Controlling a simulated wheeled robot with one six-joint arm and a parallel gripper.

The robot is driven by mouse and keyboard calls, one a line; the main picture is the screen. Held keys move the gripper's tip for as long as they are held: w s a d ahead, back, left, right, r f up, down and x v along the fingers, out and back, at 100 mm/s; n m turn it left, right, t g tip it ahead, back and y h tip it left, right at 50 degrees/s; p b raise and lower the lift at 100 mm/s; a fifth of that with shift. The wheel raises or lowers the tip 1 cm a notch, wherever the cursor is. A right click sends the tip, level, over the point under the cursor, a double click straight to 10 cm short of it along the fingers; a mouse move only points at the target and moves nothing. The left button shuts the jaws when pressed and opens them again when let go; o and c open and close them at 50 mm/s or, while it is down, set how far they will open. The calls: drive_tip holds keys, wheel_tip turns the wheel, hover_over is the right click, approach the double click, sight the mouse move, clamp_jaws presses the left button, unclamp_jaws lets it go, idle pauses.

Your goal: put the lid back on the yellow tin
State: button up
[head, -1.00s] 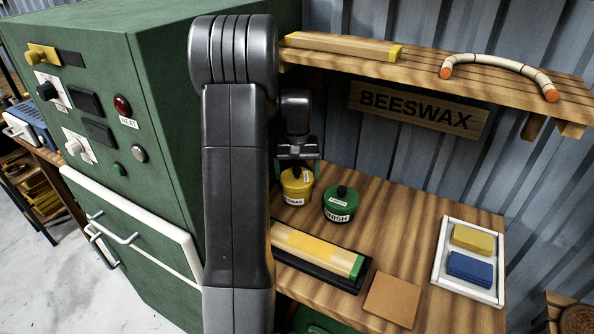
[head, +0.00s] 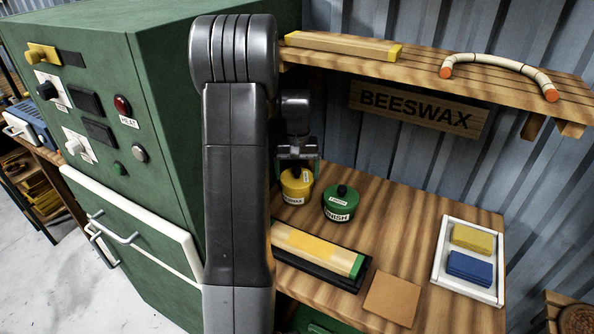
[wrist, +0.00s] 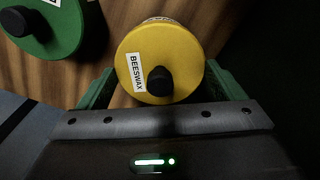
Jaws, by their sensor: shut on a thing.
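The yellow tin (head: 297,200) stands on the wooden bench beside the green machine. Its yellow lid (wrist: 185,50), with a black knob and a BEESWAX label, is directly over the tin's top and looks level. No clear gap shows between lid and tin, but the seam is too small to judge. My gripper (head: 298,168) points down over the tin. Its green fingers are on both sides of the lid and shut on it. In the wrist view the lid hides nearly all of the tin.
A green tin (head: 341,204) with a black knob stands close to the right. In front lies a black tray (head: 318,277) with a yellow block, near a brown square (head: 392,298). A white tray (head: 441,272) holds yellow and blue blocks. A shelf (head: 420,68) overhangs the bench.

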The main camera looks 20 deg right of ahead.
drive_tip(key=o, duration=0.7)
drive_tip(key=shift+r+p, duration=2.65)
drive_tip(key=shift+r, duration=0.85)
drive_tip(key=shift+c, duration=0.3)
clamp_jaws()
drive_tip(key=shift+f, duration=0.3)
